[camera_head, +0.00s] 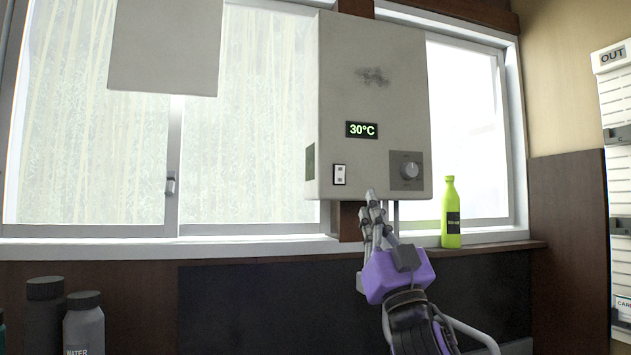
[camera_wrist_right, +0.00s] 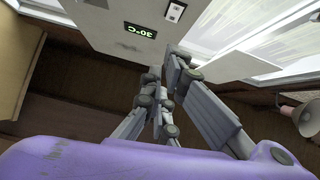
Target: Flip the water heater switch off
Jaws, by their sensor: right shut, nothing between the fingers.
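The water heater (camera_head: 371,90) is a pale box on the wall between the windows. Its green display (camera_head: 362,129) reads 30°C. In the right wrist view, the fingers (camera_wrist_right: 163,85) show below the display, with the switch (camera_wrist_right: 175,11) at the top. My left gripper is not seen.
A lime green bottle (camera_head: 450,212) stands on the window sill (camera_head: 500,245) right of the heater. Two dark and grey bottles (camera_head: 84,325) stand at the lower left. A grey panel (camera_head: 165,50) hangs at upper left. A rack marked OUT (camera_head: 613,57) stands at the right edge.

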